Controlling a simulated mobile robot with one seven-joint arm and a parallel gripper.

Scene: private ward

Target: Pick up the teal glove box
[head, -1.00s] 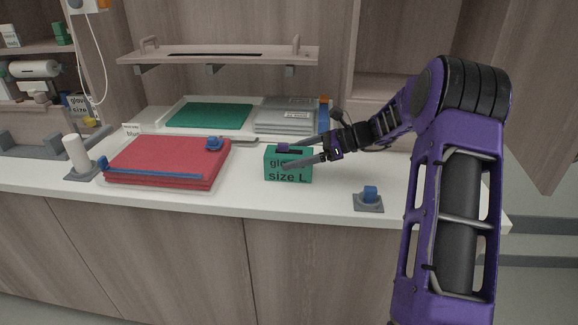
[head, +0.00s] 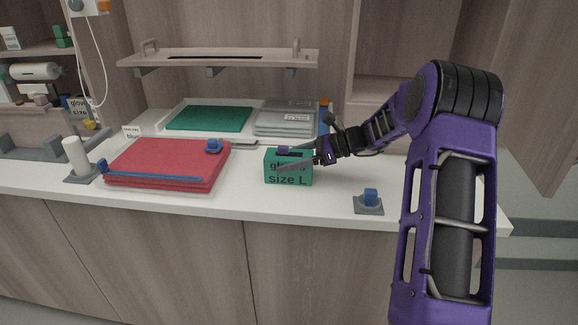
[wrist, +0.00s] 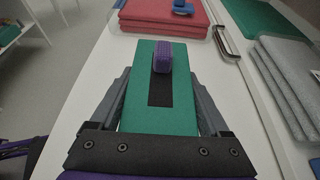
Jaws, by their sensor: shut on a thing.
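The teal glove box (head: 288,178), lettered "size L", stands upright on the white counter in the head view. In the wrist view the box (wrist: 182,112) fills the middle, its dark top slot and a purple piece (wrist: 162,57) on top showing. My gripper (head: 293,160) comes in from the right and is shut on the box, one finger along each side. In the wrist view the grey fingers (wrist: 160,105) press against both sides. The box seems to rest on the counter; its underside is hidden.
A red folded stack (head: 165,162) with a blue clip lies left on the counter (head: 240,202). Behind are a green pad (head: 210,118) and grey packs (head: 286,120) in trays. A small blue-topped stand (head: 369,203) is to the right. A shelf (head: 220,58) overhangs the back.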

